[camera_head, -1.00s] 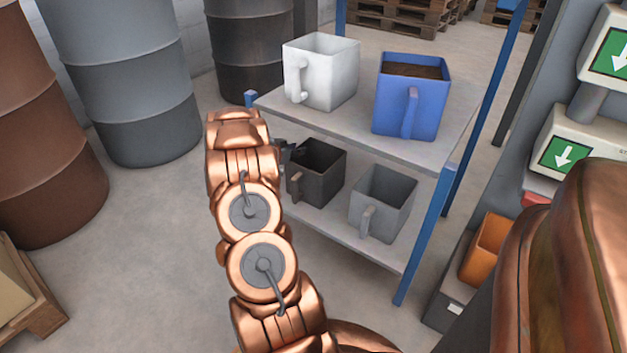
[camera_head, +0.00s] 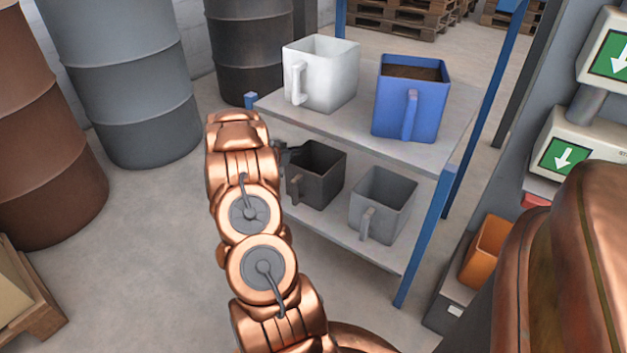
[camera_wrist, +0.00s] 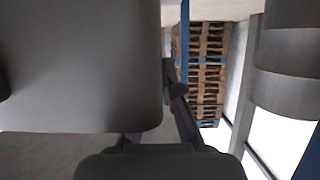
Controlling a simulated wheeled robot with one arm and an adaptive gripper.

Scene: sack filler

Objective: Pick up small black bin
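The small black bin (camera_head: 322,180) stands upright on the lower shelf, with its open top up and its handle (camera_head: 296,188) at the front left. My gripper (camera_head: 287,153) is at the bin's left rim, close above the handle and mostly hidden behind my arm. In the wrist view a large dark grey surface (camera_wrist: 80,65), likely the bin's wall close up, fills the upper left. Dark gripper parts (camera_wrist: 178,98) show beside it. Neither view shows clearly whether the fingers are open or shut, or touch the bin.
A grey bin (camera_head: 383,200) stands right of it on the lower shelf (camera_head: 345,240). The upper shelf (camera_head: 345,128) above holds a white bin (camera_head: 325,75) and a filled blue bin (camera_head: 410,105). A blue post (camera_head: 428,235) bounds the shelf front right. Drums (camera_head: 125,75) stand left.

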